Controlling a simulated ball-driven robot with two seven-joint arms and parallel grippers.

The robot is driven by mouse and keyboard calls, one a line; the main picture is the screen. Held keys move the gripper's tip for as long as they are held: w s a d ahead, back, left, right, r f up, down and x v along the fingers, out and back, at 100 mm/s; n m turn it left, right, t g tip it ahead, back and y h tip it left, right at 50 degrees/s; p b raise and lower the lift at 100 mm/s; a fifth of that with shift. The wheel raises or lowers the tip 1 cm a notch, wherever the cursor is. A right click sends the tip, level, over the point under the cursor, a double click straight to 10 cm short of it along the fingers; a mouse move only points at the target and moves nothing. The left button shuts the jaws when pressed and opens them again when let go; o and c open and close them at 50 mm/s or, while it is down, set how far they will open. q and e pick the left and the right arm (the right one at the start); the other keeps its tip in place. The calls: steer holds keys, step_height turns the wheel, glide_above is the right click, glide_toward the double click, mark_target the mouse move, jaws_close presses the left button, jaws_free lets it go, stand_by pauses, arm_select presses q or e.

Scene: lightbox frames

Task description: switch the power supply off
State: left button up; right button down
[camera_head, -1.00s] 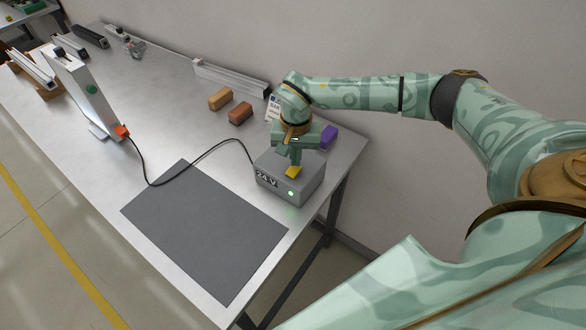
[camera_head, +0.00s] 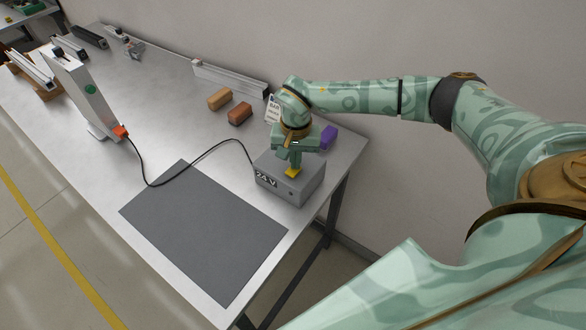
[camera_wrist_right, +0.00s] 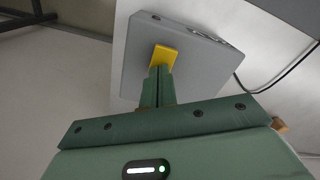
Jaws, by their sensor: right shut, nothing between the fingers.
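The power supply (camera_head: 283,188) is a grey box marked "24 V" near the right end of the table. A yellow switch (camera_head: 292,173) is on its top, and the small lamp (camera_head: 291,192) on its front is dark. My right gripper (camera_head: 294,166) is shut and empty, its fingertips down at the yellow switch and partly hiding it. In the right wrist view the shut fingers (camera_wrist_right: 158,74) meet the yellow switch (camera_wrist_right: 163,57) on the grey box (camera_wrist_right: 185,65). I cannot tell whether they press on it. My left gripper is not in view.
A black cable (camera_head: 190,160) runs from the box to an upright white device (camera_head: 85,92) with an orange plug (camera_head: 121,132). A dark mat (camera_head: 205,230) lies in front. Tan (camera_head: 220,99), brown (camera_head: 240,114) and purple (camera_head: 328,137) blocks stand behind, near a card (camera_head: 273,108).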

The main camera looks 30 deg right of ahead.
steer(key=shift+r+p, duration=0.4)
steer(key=shift+p, duration=0.05)
step_height(320, 180, up, 6)
steer(key=p, duration=0.5)
steer(key=shift+r, duration=0.1)
steer(key=shift+a, duration=0.1)
